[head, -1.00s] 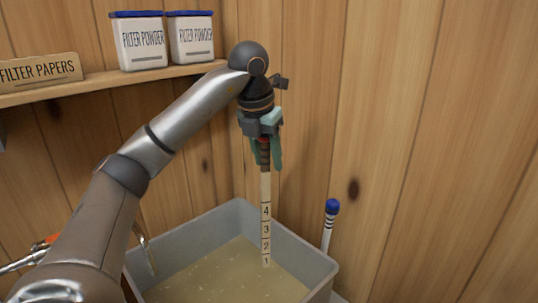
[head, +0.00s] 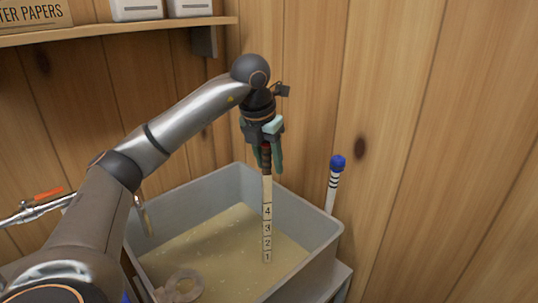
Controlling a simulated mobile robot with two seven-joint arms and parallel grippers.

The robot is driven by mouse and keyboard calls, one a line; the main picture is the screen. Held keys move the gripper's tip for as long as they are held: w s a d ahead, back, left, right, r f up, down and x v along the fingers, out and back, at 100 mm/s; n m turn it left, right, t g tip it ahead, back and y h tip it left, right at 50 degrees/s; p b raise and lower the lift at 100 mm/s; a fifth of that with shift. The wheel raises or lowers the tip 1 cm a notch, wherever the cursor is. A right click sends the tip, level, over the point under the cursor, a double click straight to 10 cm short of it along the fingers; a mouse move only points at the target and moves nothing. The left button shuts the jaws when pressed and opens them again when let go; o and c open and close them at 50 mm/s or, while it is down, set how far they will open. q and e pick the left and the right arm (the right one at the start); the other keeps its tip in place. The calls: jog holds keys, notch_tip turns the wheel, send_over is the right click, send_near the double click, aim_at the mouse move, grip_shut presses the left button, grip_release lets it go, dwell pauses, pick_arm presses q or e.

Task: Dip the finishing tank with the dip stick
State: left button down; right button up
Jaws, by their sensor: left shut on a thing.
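The dip stick (head: 267,215) is a pale rod with a dark grip and black numbers 1 to 4. My left gripper (head: 268,160) is shut on its dark top and holds it about upright. The finishing tank (head: 325,238) is a grey open box with cloudy yellowish liquid (head: 215,245) inside. The stick's lower end is inside the tank's outline, over the liquid's right part. All four numbers show; I cannot tell whether the tip touches the liquid. My right gripper is out of view.
A white stick with black bands and a blue top (head: 334,184) stands beyond the tank's right wall. A metal pipe with a red handle (head: 46,196) is at left. A pale ring (head: 180,285) shows at the tank's near side. A shelf (head: 130,27) holds white tubs above.

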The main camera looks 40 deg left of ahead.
aim_at(269, 204)
pick_arm(q)
notch_tip(269, 204, down, 9)
jog(key=b, duration=0.5)
jog(key=shift+r, duration=0.15)
jog(key=shift+f+b, duration=0.55)
jog(key=shift+f, duration=0.45)
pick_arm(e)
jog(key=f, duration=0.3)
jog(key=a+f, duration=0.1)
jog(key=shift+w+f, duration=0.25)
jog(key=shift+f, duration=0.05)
pick_arm(q)
jog(key=shift+f+b, duration=0.25)
jog(key=shift+b, duration=0.05)
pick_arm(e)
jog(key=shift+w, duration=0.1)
pick_arm(q)
jog(key=shift+f+b, duration=0.5)
jog(key=shift+f, duration=0.25)
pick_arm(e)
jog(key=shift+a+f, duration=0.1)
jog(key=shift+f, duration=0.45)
